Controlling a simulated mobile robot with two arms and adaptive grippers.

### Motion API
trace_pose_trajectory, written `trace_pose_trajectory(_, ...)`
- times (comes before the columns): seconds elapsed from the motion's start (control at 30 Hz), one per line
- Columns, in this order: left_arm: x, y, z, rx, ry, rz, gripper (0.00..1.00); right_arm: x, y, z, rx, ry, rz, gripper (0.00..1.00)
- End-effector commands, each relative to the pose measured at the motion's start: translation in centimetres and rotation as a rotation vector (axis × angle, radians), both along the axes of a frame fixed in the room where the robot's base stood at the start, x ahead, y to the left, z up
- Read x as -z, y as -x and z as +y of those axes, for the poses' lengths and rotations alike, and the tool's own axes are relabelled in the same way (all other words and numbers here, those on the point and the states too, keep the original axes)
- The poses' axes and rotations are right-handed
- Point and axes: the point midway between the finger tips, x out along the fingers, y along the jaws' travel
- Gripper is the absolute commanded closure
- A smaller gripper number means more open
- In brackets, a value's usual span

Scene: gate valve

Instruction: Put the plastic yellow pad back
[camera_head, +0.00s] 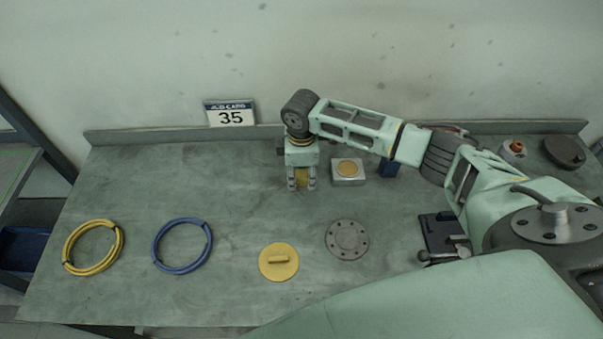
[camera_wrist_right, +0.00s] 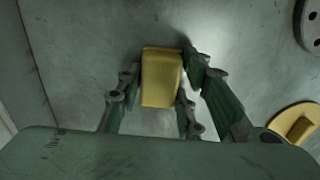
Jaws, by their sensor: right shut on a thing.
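My right gripper (camera_head: 302,186) is over the back middle of the table, pointing down. It is shut on a yellow pad (camera_head: 302,176), which shows as a small yellow block between the fingers in the right wrist view (camera_wrist_right: 161,77). I cannot tell whether the pad touches the table. A grey metal block with a round yellow top (camera_head: 347,168) stands just right of the gripper. A round yellow disc with a raised bar handle (camera_head: 279,262) lies nearer the front; it also shows in the right wrist view (camera_wrist_right: 296,122). My left gripper is out of view.
A grey flange (camera_head: 347,240) lies right of the yellow disc. A yellow coil (camera_head: 93,247) and a blue coil (camera_head: 182,245) lie at left. A blue object (camera_head: 389,168) is behind my right arm. A dark fixture (camera_head: 440,235) stands at right. The table's back left is clear.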

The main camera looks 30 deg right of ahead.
Motion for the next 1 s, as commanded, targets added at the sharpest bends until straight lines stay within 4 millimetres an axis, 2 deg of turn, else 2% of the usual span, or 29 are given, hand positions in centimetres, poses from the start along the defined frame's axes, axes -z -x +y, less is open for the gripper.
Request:
trace_pose_trajectory(0.07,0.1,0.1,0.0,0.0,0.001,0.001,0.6,0.3,0.0,0.0,0.0,0.0,0.001,0.91)
trace_pose_trajectory(0.1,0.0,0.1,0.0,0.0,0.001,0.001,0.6,0.2,0.0,0.0,0.0,0.0,0.0,0.63)
trace_pose_trajectory(0.27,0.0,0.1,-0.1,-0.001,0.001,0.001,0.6,0.2,0.0,0.0,0.0,0.0,0.001,0.49)
trace_pose_trajectory(0.67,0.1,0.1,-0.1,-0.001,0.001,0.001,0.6,-0.3,0.0,0.0,0.0,0.0,-0.001,0.48)
trace_pose_trajectory(0.77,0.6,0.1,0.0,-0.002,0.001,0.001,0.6,-1.5,-0.1,0.0,0.0,-0.001,-0.004,0.48)
trace_pose_trajectory(1.0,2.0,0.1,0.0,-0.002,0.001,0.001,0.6,-6.5,-0.1,0.1,-0.001,-0.002,-0.007,0.48)
